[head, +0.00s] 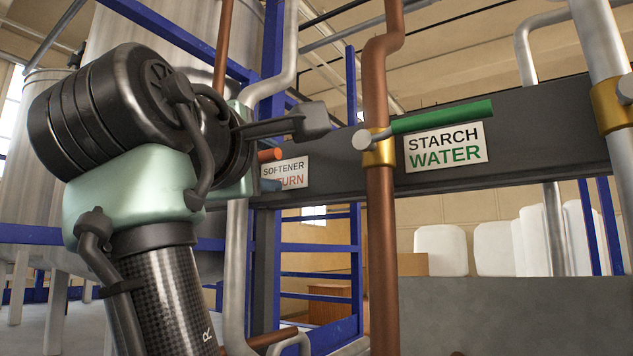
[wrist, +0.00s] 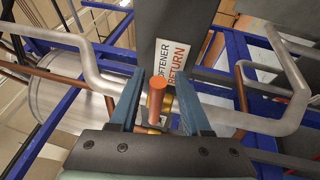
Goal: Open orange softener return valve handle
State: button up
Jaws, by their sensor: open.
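The orange softener return valve handle (wrist: 157,96) shows nearly end-on in the wrist view, with a brass fitting behind it. In the head view only its orange end (head: 270,155) shows beside my wrist. My gripper (wrist: 160,92) is open, with one blue-grey finger on each side of the handle and a visible gap to each. In the head view a blue finger (head: 270,186) shows just below the orange end; the rest of the gripper is mostly hidden behind my arm. The SOFTENER RETURN sign (wrist: 172,60) is on the dark beam beyond the fingertips.
A copper pipe (head: 381,240) with a green handle (head: 442,116) and a STARCH WATER sign (head: 446,147) stands to the right. A dark beam (head: 545,135) runs behind. Grey pipes (wrist: 90,70) and blue frame bars (wrist: 60,37) surround the gripper closely.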

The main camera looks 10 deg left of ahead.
jog(key=shift+w, duration=0.1)
jog(key=shift+s+r, duration=0.2)
jog(key=shift+s, duration=0.15)
jog(key=shift+c, duration=0.3)
jog(key=shift+w, duration=0.1)
grip_shut()
dwell(0.8)
